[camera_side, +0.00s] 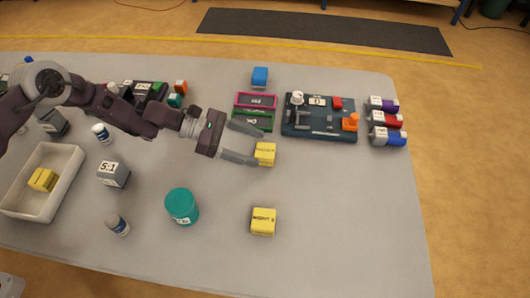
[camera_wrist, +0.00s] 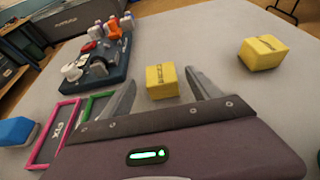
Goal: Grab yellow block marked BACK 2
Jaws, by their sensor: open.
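A yellow block with dark lettering (camera_side: 265,154) stands on the grey table, close to the fingertips of my gripper (camera_side: 259,148). It also shows in the wrist view (camera_wrist: 162,82), centred between the two spread fingers (camera_wrist: 160,80), with a gap on each side. My gripper is open and holds nothing. A second yellow block (camera_side: 263,221) with dark lettering stands nearer the front edge and shows at the right in the wrist view (camera_wrist: 263,52). Yellow material (camera_side: 42,179) also lies in the white tray (camera_side: 66,180). I cannot read the blocks' markings for certain.
Pink (camera_side: 256,94) and green (camera_side: 266,122) frames lie just behind the gripper. A dark board with parts (camera_side: 320,133) sits to the right, with several bottles (camera_side: 388,120) beyond. A teal cylinder (camera_side: 182,206) and a grey box (camera_side: 113,175) stand front left. The front right table is clear.

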